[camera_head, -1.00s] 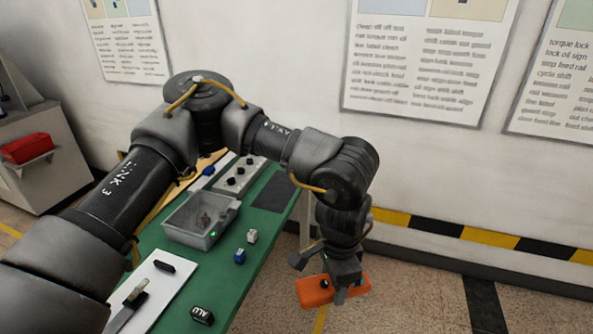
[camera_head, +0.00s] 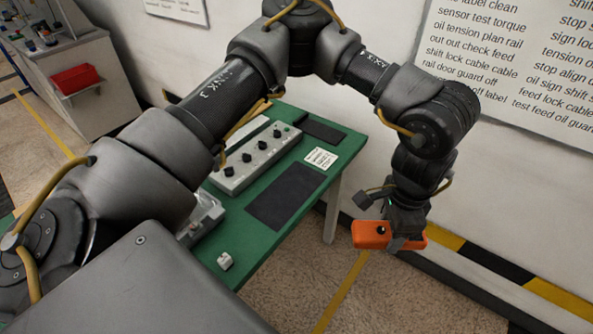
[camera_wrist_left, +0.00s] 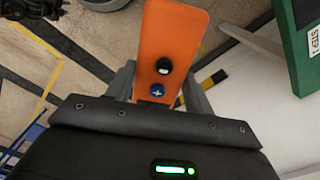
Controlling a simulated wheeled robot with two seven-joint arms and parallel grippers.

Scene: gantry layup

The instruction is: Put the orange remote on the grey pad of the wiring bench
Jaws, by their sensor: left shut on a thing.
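The orange remote (camera_head: 371,236) is held in my left gripper (camera_head: 402,240), beyond the right edge of the bench and above the floor. In the left wrist view the remote (camera_wrist_left: 176,36) sticks out from between the fingers, with a black and a blue button on its face. The green wiring bench (camera_head: 246,246) is left of the gripper. A dark grey pad (camera_head: 286,196) lies flat and bare near its right edge. A second dark pad (camera_head: 322,130) lies at its far end. My right gripper is not in view.
A grey box with black knobs (camera_head: 256,158) sits left of the pad. A small white label plate (camera_head: 321,158) is between the two pads. A small white block (camera_head: 225,261) and a partly hidden clear tray (camera_head: 205,217) are nearer. The wall stands behind my arm.

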